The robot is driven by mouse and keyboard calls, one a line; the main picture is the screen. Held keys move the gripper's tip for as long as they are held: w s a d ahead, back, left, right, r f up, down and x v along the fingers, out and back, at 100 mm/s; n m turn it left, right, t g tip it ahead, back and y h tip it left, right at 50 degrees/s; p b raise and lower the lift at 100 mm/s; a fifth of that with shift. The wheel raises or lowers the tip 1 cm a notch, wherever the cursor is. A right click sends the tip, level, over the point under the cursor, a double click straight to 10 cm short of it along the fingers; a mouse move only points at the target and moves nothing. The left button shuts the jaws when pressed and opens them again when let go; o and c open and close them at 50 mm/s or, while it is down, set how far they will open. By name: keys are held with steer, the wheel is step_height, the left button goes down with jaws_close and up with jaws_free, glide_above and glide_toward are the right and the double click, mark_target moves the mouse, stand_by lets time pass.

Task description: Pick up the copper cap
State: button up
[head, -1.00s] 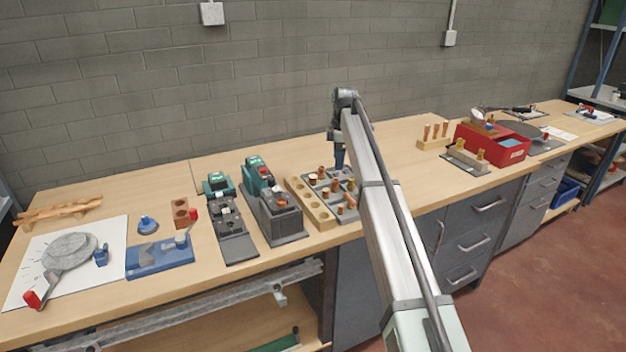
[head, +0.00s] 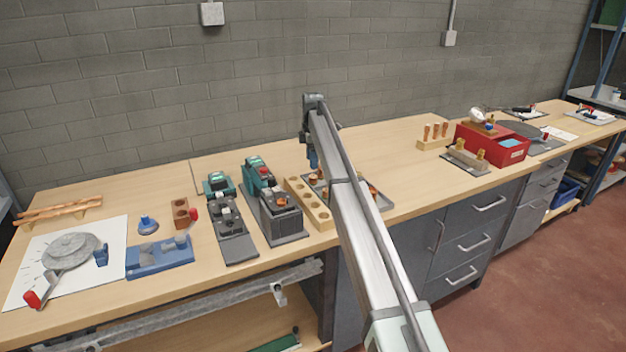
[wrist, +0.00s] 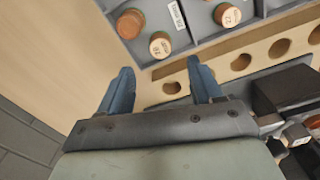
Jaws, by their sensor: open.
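The grey sorting tray (wrist: 200,30) holds round copper and tan pieces, seen at the top of the wrist view. One is a darker copper piece (wrist: 130,23); two have pale, number-marked tops, a near one (wrist: 160,45) and one further right (wrist: 227,14). I cannot tell for sure which is the copper cap. My gripper (wrist: 160,70) is open and empty, its two blue fingers apart, just short of the near marked piece in the picture. In the head view my gripper (head: 312,160) is above the tray, and my arm hides much of the tray.
A wooden block with a row of holes (head: 308,203) stands along the tray's left side. Dark machines with teal parts (head: 258,175) stand further left. A wooden stand with copper pieces (head: 433,144) and a red box (head: 510,150) are at right. Bench behind the tray is clear.

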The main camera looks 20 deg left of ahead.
mark_target(313, 176)
steer(key=shift+d+f, duration=0.2)
steer(key=shift+f, duration=3.05)
steer(key=c, duration=1.1)
